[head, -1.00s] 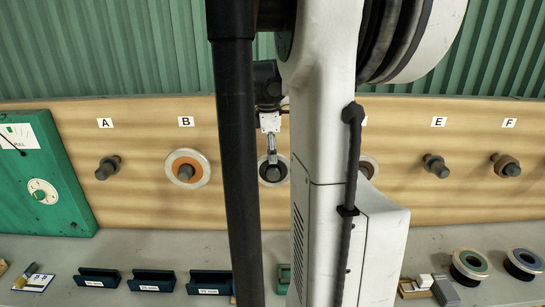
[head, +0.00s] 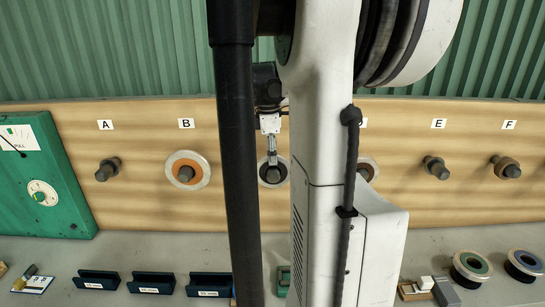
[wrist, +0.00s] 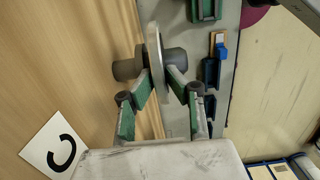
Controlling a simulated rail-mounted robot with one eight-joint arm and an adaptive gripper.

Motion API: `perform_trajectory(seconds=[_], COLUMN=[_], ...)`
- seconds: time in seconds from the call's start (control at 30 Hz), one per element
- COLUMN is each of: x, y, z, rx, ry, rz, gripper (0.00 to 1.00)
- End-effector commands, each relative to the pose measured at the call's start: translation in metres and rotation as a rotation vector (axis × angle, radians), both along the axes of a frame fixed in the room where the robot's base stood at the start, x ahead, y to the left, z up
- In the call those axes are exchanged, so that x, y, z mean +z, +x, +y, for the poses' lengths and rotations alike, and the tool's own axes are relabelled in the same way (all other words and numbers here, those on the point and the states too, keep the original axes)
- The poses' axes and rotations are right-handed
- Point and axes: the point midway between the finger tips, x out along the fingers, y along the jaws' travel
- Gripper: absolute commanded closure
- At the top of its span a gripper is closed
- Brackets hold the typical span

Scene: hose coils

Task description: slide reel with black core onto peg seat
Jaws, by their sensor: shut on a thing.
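The reel with the black core (head: 264,174) hangs at the peg between B and D, partly hidden by my arm in the head view. In the wrist view its pale rim (wrist: 153,45) shows edge-on. My gripper (head: 272,156) is shut on the reel's rim; its green-padded fingers (wrist: 160,84) pinch it from both sides. A grey-brown peg part (wrist: 126,69) shows between the board and the reel. A darker cylinder (wrist: 176,59) stands out on the other side; I cannot tell whether it is core or peg tip. The C label (wrist: 60,147) lies beside it.
Pegs A (head: 108,169), E (head: 434,167) and F (head: 507,167) are bare. Blue holders (head: 152,282) and loose reels (head: 471,266) sit on the bench below.

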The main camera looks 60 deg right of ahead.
Motion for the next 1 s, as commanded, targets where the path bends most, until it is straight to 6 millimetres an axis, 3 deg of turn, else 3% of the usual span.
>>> perform_trajectory(seconds=[0.2, 0.23, 0.4, 1.0], x=[0.0006, 0.0007, 0.0006, -0.0001], y=[0.0010, 0.0010, 0.0009, 0.0004], z=[-0.0018, -0.0018, -0.0017, -0.0007], rx=[0.000, 0.000, 0.000, 0.000], ry=[-0.003, -0.003, -0.003, -0.002], rz=[-0.002, -0.002, -0.002, -0.001], gripper=[1.00, 0.84, 0.65, 0.64])
